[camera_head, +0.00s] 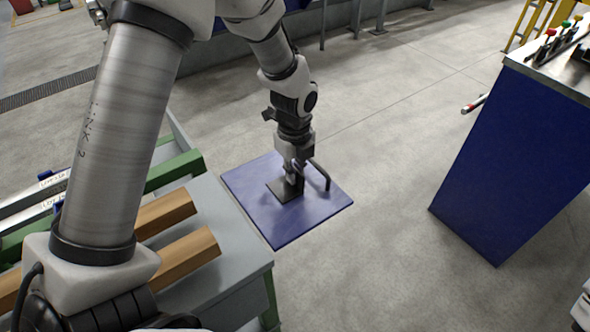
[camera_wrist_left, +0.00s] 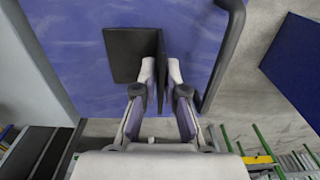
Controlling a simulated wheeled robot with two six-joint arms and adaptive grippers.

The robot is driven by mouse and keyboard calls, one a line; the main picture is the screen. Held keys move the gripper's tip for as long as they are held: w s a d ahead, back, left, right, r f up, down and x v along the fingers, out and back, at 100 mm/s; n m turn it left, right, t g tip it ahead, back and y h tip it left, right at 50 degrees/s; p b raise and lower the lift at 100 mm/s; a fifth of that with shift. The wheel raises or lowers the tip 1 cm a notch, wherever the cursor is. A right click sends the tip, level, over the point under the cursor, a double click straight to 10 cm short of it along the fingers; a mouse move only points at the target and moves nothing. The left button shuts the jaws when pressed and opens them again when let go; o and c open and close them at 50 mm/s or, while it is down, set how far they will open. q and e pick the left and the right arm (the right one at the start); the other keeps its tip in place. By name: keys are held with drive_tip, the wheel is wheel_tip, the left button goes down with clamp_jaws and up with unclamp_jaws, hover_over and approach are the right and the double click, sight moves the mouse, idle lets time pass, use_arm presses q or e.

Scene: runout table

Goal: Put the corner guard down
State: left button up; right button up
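The corner guard (camera_head: 280,191) is a black angled piece with a flat plate and an upright flange. It is over the blue board (camera_head: 241,188), and I cannot tell whether its plate touches the surface. In the left wrist view, the corner guard (camera_wrist_left: 129,56) has its flange between my fingertips. My left gripper (camera_head: 295,172) points down and appears shut on the flange; its narrow fingers (camera_wrist_left: 161,72) flank it closely. The gripper hides part of the guard in the head view.
A dark bent handle (camera_head: 322,175) rises at the board's right, close beside my gripper. A grey table (camera_head: 232,241) with wooden bars (camera_head: 186,253) stands at the left. A blue cabinet (camera_head: 500,160) stands at the right. The floor between board and cabinet is clear.

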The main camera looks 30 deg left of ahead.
sight(295, 168)
use_arm(q)
drive_tip(key=shift+o, duration=0.6)
wheel_tip(295, 168, up, 12)
drive_tip(key=p, duration=0.1)
drive_tip(key=shift+r, duration=0.15)
